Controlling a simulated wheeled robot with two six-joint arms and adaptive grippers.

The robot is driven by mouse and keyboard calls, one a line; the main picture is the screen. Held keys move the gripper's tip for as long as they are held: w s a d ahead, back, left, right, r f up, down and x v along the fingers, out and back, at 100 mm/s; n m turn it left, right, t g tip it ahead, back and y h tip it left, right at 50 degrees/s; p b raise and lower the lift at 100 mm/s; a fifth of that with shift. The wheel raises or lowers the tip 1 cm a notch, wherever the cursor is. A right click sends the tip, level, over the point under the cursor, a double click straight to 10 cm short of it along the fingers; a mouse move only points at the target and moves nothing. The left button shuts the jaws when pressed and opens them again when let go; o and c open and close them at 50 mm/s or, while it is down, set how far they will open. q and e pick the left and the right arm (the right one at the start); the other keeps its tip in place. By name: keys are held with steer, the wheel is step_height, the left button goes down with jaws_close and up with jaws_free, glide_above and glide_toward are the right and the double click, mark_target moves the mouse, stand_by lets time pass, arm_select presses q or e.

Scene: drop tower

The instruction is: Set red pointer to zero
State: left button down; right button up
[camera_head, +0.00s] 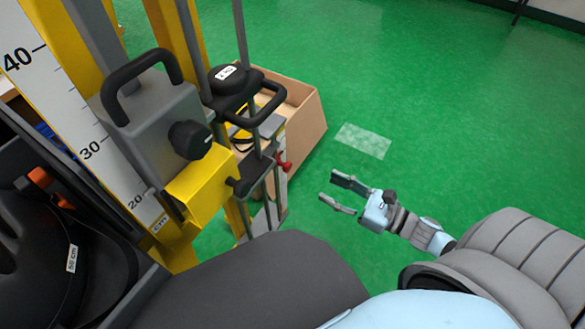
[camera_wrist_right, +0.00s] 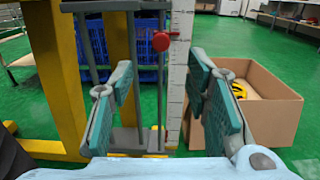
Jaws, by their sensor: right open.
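The red pointer (camera_head: 284,162) sits on a small white scale (camera_head: 279,181) at the lower right of the drop tower. In the right wrist view the red pointer (camera_wrist_right: 161,41) shows as a round knob with a thin bar, beside the tall white scale (camera_wrist_right: 178,75). My right gripper (camera_head: 343,193) is open and empty, apart from the pointer, to its right and lower in the head view. In the wrist view its two fingers stand either side of the scale's lower part, with the pointer above and between them. The scale's numbers are too small to read. My left gripper is not seen.
The tower's yellow frame (camera_head: 184,40) holds a large centimetre scale (camera_head: 75,115), a grey block with black handle (camera_head: 150,110) and a black weight (camera_head: 232,84). An open cardboard box (camera_head: 310,122) stands behind.

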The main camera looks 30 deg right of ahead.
mark_target(290, 167)
steer(key=x, duration=1.2)
steer(key=shift+b, duration=0.35)
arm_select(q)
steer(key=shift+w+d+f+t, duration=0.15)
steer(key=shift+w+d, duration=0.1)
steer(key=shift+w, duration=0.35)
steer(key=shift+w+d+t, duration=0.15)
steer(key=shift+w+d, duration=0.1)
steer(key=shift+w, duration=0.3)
arm_select(e)
steer(key=shift+d, duration=0.1)
jaws_close()
